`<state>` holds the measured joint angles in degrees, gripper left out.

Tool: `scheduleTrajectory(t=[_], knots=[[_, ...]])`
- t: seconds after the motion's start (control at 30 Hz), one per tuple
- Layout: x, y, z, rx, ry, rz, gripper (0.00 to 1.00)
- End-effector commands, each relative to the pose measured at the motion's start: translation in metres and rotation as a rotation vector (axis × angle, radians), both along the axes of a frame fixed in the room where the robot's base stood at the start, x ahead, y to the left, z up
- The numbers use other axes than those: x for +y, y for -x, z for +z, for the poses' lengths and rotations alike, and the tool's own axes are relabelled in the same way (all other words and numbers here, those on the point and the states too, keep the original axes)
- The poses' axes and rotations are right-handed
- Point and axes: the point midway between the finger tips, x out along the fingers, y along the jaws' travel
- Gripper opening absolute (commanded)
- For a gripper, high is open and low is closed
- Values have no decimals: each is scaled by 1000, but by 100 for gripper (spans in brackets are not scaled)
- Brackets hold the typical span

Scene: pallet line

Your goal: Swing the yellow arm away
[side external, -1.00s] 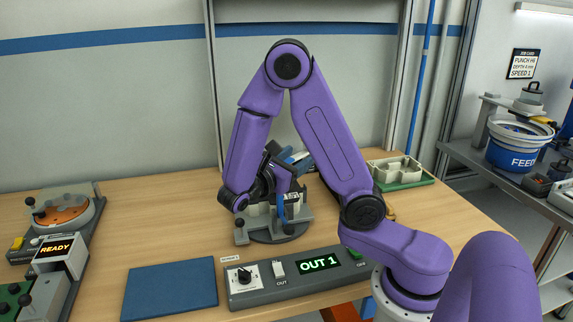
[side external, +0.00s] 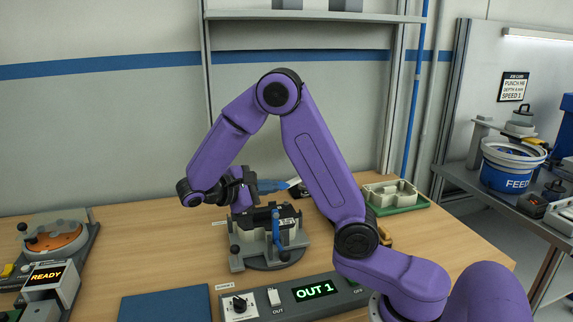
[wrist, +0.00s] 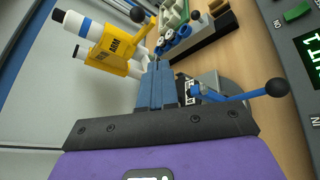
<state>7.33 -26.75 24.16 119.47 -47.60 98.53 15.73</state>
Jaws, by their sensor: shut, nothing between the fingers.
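In the wrist view the yellow arm (wrist: 112,45) is a yellow block with black lettering, joined to white cylinders and a black ball knob. It lies beyond and to the left of my gripper's fingertips. I cannot make it out surely in the side view. My gripper (wrist: 160,65) has blue fingers, shut together with nothing between them. A small gap seems to show between the fingertips and the yellow arm, but contact is hard to judge. In the side view my gripper (side external: 278,186) points right, behind and above the grey fixture (side external: 262,245).
A blue lever (wrist: 235,95) with a black knob stands close right of my fingers; it also shows on the fixture in the side view (side external: 277,232). A control box (side external: 290,297) reads OUT 1. A cream tray (side external: 392,192) sits at the back right.

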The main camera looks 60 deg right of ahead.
Motion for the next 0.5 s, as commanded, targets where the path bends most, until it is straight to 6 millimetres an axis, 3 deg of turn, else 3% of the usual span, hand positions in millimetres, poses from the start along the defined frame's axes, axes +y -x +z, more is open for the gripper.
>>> scheduleTrajectory(t=[0.3,0.5], knots=[[-60,-77,33,-911,-10,-600,0],[-101,-103,66,-1304,45,-885,0]])
